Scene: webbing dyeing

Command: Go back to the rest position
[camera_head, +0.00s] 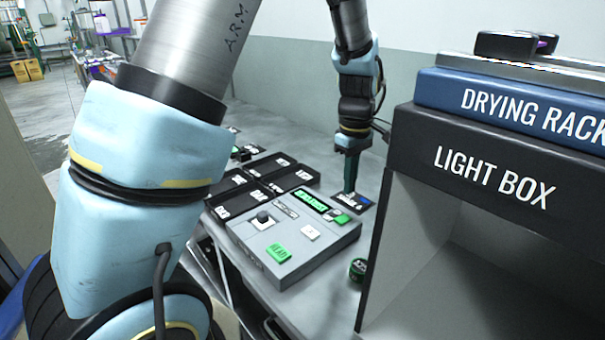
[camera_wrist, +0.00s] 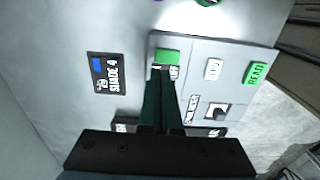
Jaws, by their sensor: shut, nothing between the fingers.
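My gripper (camera_head: 349,186) is shut and empty, pointing down at the back of the grey control box (camera_head: 322,252). In the wrist view its dark green fingers (camera_wrist: 164,78) lie together, with their tips beside the box's plain green button (camera_wrist: 167,56). I cannot tell whether they touch the box. The box carries a lit green display (camera_head: 310,200), a black knob (camera_head: 263,218), a white button (camera_head: 310,232) and a green READ button (camera_head: 278,253). A dark card marked SHADE 4 (camera_wrist: 106,73) lies beside the box, partly behind the fingers in the head view.
A light box (camera_head: 412,225) with a blue drying rack sign (camera_head: 450,90) stands close on the right. Black labelled trays (camera_head: 238,203) lie left of the control box. A small dark jar (camera_head: 357,269) stands by the light box.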

